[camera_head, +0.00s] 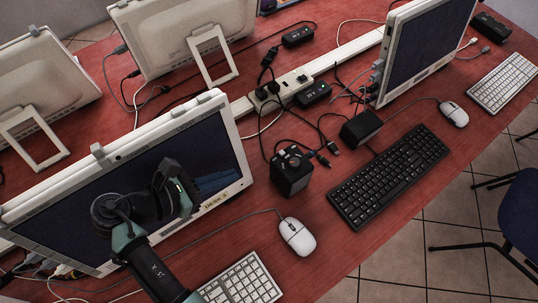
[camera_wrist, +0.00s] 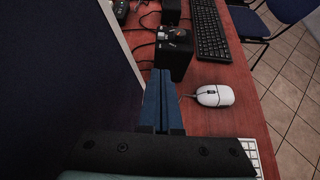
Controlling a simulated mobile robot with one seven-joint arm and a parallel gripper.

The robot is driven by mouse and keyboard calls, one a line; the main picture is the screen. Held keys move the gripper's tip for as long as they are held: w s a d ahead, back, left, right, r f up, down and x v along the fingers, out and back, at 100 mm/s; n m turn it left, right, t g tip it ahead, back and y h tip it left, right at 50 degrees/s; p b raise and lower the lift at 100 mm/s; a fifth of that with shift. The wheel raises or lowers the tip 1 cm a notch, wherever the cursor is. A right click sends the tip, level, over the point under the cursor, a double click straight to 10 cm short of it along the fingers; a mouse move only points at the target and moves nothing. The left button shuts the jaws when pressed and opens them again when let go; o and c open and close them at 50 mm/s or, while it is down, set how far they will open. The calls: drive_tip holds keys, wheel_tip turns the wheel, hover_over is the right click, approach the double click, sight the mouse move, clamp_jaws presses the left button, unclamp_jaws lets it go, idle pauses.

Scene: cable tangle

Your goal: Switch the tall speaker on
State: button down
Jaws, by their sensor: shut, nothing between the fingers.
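A black box-shaped speaker (camera_head: 291,178) stands upright on the red desk, right of the near monitor, with light and orange details on its top. A lower, wider black box (camera_head: 361,129) lies behind it to the right. My gripper (camera_head: 228,180) is in front of the near monitor's screen, left of the speaker and apart from it. In the wrist view my gripper's blue fingers (camera_wrist: 160,75) are shut and empty, pointing towards the speaker (camera_wrist: 174,60). The fingers cover part of the speaker's lower left there. I cannot make out its switch clearly.
The near monitor (camera_head: 130,180) stands close behind my gripper. A white mouse (camera_head: 297,236) and white keyboard (camera_head: 243,283) lie in front; a black keyboard (camera_head: 388,175) lies right. Cables and a power strip (camera_head: 290,84) are behind the speaker.

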sight(283, 152)
drive_tip(key=x, duration=0.9)
drive_tip(key=shift+r, duration=0.1)
drive_tip(key=shift+w+d+r, duration=0.1)
drive_tip(key=shift+w+d, duration=0.6)
drive_tip(key=shift+d, duration=0.25)
drive_tip(key=shift+w+d, duration=0.35)
drive_tip(key=shift+d, duration=0.1)
drive_tip(key=shift+w+d+r+p, duration=0.15)
drive_tip(key=shift+w+d+p, duration=0.45)
drive_tip(key=shift+d+p, duration=0.3)
drive_tip(key=shift+w, duration=0.1)
drive_tip(key=shift+a, duration=0.1)
